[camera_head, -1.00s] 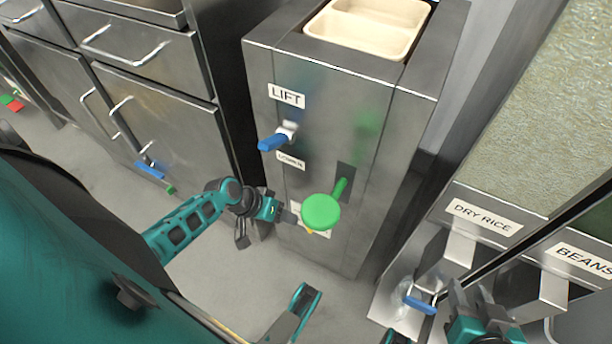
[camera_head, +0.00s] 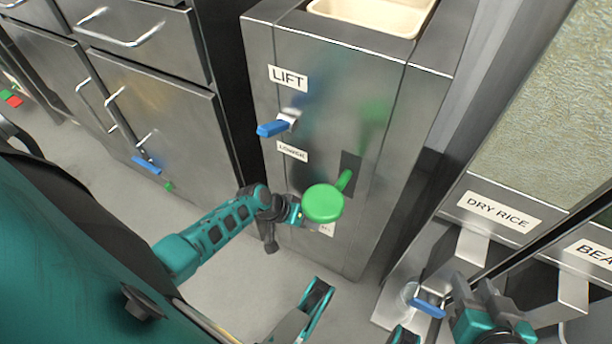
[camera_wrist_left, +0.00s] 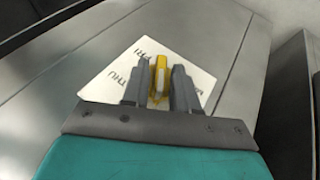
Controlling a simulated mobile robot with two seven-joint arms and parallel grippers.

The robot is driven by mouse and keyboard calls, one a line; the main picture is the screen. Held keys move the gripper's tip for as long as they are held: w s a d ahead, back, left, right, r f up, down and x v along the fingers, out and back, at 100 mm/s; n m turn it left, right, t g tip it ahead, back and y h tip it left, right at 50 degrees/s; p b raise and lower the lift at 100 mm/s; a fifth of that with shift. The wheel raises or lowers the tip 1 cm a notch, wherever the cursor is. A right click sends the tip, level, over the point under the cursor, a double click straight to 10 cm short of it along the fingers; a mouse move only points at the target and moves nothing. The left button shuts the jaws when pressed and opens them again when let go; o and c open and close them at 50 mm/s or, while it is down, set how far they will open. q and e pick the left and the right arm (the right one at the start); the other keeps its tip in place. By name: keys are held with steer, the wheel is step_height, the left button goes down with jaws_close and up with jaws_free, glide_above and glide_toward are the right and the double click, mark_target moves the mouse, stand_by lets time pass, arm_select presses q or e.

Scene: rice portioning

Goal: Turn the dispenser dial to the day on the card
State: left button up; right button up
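The dispenser dial's yellow pointer (camera_wrist_left: 160,78) shows in the left wrist view, in front of a white day label (camera_wrist_left: 118,82). "FRI" and "THU" are readable on the label; other text is covered by my fingers. My left gripper (camera_wrist_left: 160,92) has one finger on each side of the pointer, close against it, and appears shut on it. In the head view my left gripper (camera_head: 301,216) is at the steel dispenser's front, beside the label (camera_head: 327,229), and the dial is hidden. My right gripper (camera_head: 476,292) is at lower right, fingers apart. I cannot see the day card.
A green round knob (camera_head: 322,203) sticks out just above my left gripper. A blue lever (camera_head: 273,128) is between the LIFT (camera_head: 288,77) and LOWER (camera_head: 292,152) labels. A blue handle (camera_head: 428,308) is by my right gripper, below the DRY RICE bin label (camera_head: 499,213).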

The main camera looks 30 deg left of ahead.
arm_select(q)
steer(key=c, duration=0.4)
jaws_close()
steer(key=shift+h, duration=0.3)
steer(key=h, duration=0.2)
steer(key=shift+a+f+n+h, duration=0.25)
steer(key=shift+n+h, duration=0.15)
steer(key=shift+a+f+t+h, duration=0.2)
steer(key=shift+a+t+h, duration=0.2)
steer(key=shift+h, duration=0.2)
steer(key=shift+d+r+n+h, duration=0.15)
steer(key=shift+d+n+h, duration=0.1)
steer(key=shift+n+h, duration=0.05)
steer(key=o, duration=0.6)
jaws_free()
steer(key=shift+d, duration=0.1)
steer(key=shift+o, duration=0.2)
steer(key=shift+r, duration=0.1)
